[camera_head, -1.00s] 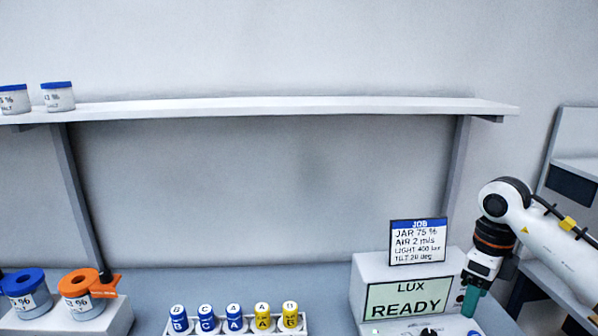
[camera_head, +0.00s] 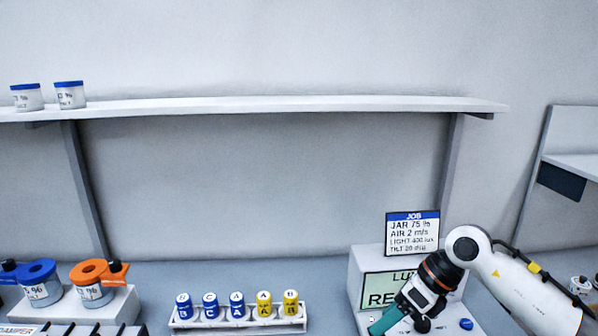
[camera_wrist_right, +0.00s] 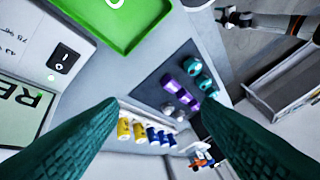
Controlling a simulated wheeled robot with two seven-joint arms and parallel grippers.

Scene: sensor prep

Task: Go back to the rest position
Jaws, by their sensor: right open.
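My right gripper (camera_head: 378,324) is low at the right in the head view, its green fingers in front of the lux box (camera_head: 362,262), partly covering its screen. In the right wrist view both green fingers (camera_wrist_right: 160,104) stand wide apart with nothing between them. My right arm (camera_head: 520,290) comes in from the right. My left gripper is not in the head view. An arm with a dark end (camera_wrist_right: 232,17) at the top right of the wrist view looks like my left one; its jaws are too small to tell.
A rack (camera_head: 238,324) holds several blue- and yellow-capped vials. Blue-ringed (camera_head: 40,285) and orange-ringed (camera_head: 92,290) jars stand at the left. Two jars (camera_head: 70,96) sit on the shelf (camera_head: 280,105). The wrist view shows a green tray (camera_wrist_right: 135,40) and a dark mat (camera_wrist_right: 150,92) with purple and teal items.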

